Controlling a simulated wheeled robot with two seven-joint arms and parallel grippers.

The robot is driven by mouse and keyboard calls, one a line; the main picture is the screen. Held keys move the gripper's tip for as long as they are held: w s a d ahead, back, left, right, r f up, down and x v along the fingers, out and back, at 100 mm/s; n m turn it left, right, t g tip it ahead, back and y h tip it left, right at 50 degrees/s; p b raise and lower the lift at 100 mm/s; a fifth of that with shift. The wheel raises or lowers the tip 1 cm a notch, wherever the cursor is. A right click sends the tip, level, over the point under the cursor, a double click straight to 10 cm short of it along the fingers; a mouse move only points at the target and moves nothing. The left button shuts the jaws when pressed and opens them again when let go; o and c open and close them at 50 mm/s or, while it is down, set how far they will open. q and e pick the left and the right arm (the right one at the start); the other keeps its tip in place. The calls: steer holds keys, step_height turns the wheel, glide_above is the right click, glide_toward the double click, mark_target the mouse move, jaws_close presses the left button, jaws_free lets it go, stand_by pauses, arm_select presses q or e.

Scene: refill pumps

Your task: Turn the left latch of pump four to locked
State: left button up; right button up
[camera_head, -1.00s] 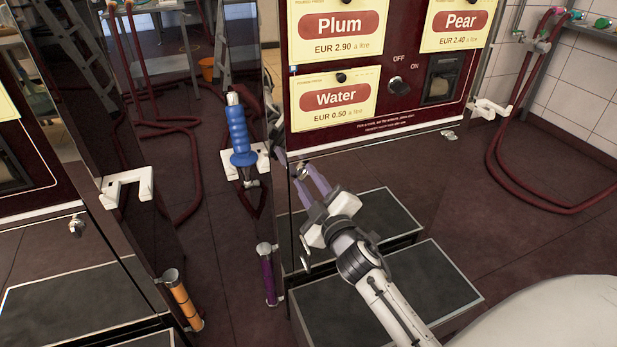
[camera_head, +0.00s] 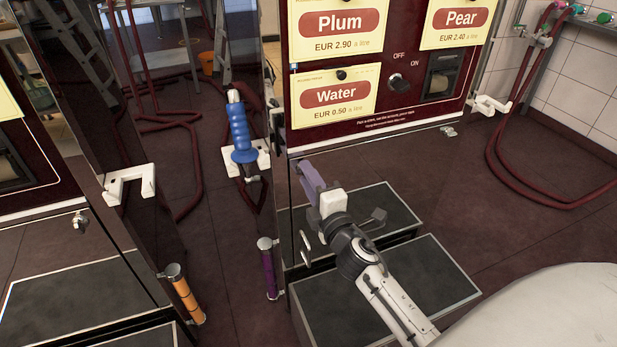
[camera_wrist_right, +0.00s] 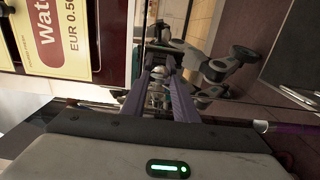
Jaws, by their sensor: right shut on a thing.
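The pump's left latch is hidden in the head view behind my right gripper (camera_head: 309,172), at the lower left corner of the red panel. In the right wrist view, the latch (camera_wrist_right: 161,73) shows as a small metal piece between the two purple fingertips of the right gripper (camera_wrist_right: 161,84). The gripper is shut on it. The pump's red front panel (camera_head: 430,112) carries the Plum, Pear and Water signs. A small metal right latch (camera_head: 449,131) sits under the panel's right end. No pump number is readable. My left gripper is not in view.
Two dark steps (camera_head: 440,283) stand below the panel. A blue nozzle (camera_head: 240,132) hangs in a white holder to the left. The neighbouring pump has its own latch (camera_head: 80,222). A white hook (camera_head: 490,105) sticks out at the right. A red hose (camera_head: 500,165) hangs beyond it.

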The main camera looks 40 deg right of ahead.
stand_by(0.5)
steer(key=o, duration=1.1)
steer(key=shift+c, duration=0.2)
steer(key=v, duration=1)
steer(key=shift+s+a, duration=0.15)
